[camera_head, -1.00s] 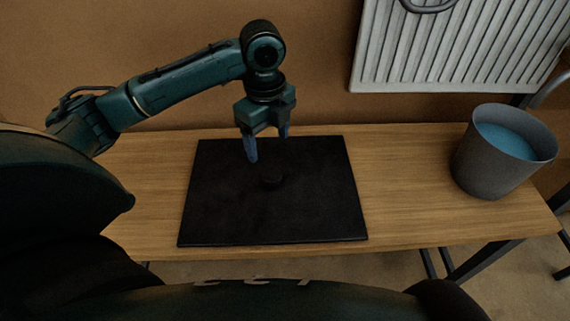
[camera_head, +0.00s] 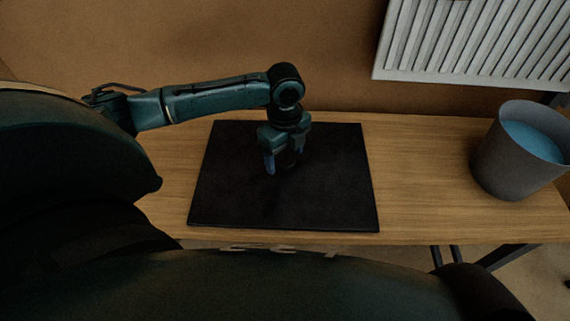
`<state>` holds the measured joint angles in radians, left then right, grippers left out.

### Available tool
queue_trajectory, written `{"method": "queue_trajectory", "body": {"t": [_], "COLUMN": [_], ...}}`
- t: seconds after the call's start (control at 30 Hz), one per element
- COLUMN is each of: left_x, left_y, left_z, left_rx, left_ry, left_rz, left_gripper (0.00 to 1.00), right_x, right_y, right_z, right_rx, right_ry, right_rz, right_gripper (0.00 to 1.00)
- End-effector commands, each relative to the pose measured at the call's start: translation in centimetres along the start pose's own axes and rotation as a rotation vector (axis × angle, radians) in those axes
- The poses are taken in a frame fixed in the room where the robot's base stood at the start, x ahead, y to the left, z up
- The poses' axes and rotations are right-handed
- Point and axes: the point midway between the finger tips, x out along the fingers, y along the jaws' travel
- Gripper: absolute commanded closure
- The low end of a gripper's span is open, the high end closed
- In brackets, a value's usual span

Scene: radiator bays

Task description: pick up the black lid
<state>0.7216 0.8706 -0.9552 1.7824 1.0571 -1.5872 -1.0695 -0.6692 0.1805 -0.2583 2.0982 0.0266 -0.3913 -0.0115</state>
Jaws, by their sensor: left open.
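The black lid (camera_head: 286,163) is a small dark round piece on a black mat (camera_head: 235,195). It barely stands out from the mat and is largely hidden by my left gripper (camera_head: 283,164). That gripper points down over the mat with its blue-grey fingers apart, one on each side of where the lid lies. I cannot tell whether the fingers touch the lid. My right gripper is not in view.
The mat lies on a wooden bench (camera_head: 430,180). A grey bucket (camera_head: 500,165) with blue contents stands at the right end. A white radiator (camera_head: 470,45) hangs on the brown wall behind. The bench between mat and bucket is clear.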

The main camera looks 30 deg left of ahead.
Motion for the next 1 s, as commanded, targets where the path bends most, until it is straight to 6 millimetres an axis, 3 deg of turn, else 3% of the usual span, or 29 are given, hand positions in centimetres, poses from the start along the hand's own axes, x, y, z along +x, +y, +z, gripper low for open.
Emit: {"method": "queue_trajectory", "body": {"t": [0.1, 0.37, 1.0], "left_x": [1.14, 1.28, 1.22], "left_y": [0.05, 0.02, 0.03], "left_z": [-0.03, -0.02, 0.0], "left_rx": [0.001, 0.001, 0.0], "left_ry": [-0.001, -0.001, -0.001], "left_rz": [0.001, -0.001, 0.0], "left_gripper": [0.31, 0.31, 0.84], "right_x": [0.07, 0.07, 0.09], "right_y": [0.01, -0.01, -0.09], "right_z": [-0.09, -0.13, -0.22], "right_rx": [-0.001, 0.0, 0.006], "right_ry": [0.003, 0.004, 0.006], "right_rz": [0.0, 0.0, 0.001], "right_gripper": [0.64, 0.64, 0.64]}}
